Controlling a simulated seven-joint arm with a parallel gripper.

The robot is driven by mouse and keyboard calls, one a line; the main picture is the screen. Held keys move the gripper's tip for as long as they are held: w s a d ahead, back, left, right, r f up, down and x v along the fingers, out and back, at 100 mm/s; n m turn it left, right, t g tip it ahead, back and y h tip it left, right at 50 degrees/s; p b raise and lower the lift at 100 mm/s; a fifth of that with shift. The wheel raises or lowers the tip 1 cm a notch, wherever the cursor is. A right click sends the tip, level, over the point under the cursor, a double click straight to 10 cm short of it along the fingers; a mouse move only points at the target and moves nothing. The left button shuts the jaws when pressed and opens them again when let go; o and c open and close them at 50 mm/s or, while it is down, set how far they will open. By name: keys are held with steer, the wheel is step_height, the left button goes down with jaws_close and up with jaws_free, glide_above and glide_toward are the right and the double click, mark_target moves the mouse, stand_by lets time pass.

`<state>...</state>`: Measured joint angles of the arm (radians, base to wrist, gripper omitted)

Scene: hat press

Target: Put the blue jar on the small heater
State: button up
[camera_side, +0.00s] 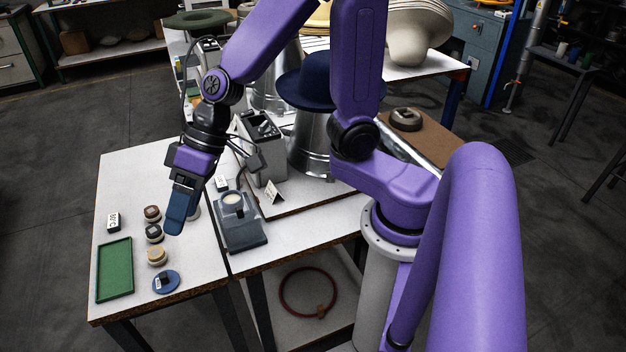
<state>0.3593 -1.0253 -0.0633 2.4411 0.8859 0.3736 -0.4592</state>
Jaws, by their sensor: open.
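A low blue round item (166,282) with a small dark-and-pale piece on top is at the front of the left table; I cannot tell whether it is the blue jar. Several small jars (157,255) with brown, dark and tan tops stand in a row behind it. A squat grey-blue device (242,236), which looks like the small heater, stands to the right with a pale round top (232,198). My gripper (175,232) points down over the table, just right of the jars and left of the device. Its blue fingers overlap in this view. A pale round thing behind them is mostly hidden.
A grey control box (262,150), another card (274,193) and a metal cylinder under a navy hat (306,82) stand behind the device.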

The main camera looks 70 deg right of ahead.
steer(key=s+d+n+g+h, duration=0.2)
steer(key=s+d+n+h, duration=0.4)
steer(key=s+d, duration=0.7)
steer(key=s+n, duration=0.2)
steer(key=s, duration=0.2)
steer(key=shift+d+n, duration=0.25)
steer(key=shift+n, duration=0.05)
stand_by(0.9)
